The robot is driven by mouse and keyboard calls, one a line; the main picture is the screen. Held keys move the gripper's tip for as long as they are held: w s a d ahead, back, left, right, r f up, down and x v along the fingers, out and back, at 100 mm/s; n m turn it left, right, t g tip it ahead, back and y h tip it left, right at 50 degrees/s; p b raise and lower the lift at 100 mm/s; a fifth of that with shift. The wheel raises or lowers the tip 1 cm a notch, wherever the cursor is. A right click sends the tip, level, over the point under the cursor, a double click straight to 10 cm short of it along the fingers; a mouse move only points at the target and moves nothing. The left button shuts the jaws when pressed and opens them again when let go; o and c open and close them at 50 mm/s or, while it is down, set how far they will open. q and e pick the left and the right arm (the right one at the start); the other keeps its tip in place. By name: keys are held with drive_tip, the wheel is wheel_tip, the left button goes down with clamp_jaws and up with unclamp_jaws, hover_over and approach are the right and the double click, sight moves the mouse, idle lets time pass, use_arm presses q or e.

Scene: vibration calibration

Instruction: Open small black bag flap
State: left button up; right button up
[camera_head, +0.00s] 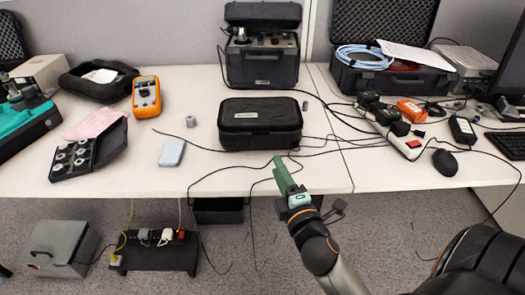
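A small black case-like bag (260,138) with rounded corners and a pale label sits in the middle of the table near its front. Its lid looks closed. My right gripper (280,164) has green fingers and reaches up from the lower right. Its tips show just below the bag's front side, over the table's front edge; I cannot tell whether they touch it. The fingers are seen nearly end on as one shape, so their opening is unclear. My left gripper is not in view.
Thin black cables run around the bag. A large open black case (262,68) stands behind it, and a small grey cylinder (191,121) to its left. A pale blue device (171,152) and orange meter (146,97) lie left. A power strip (404,142) and mouse (445,162) lie right.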

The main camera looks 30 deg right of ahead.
sight(261, 135)
drive_tip(key=x, duration=1.2)
drive_tip(key=shift+w+d, duration=0.15)
drive_tip(key=shift+w, duration=0.1)
clamp_jaws()
idle(1.1)
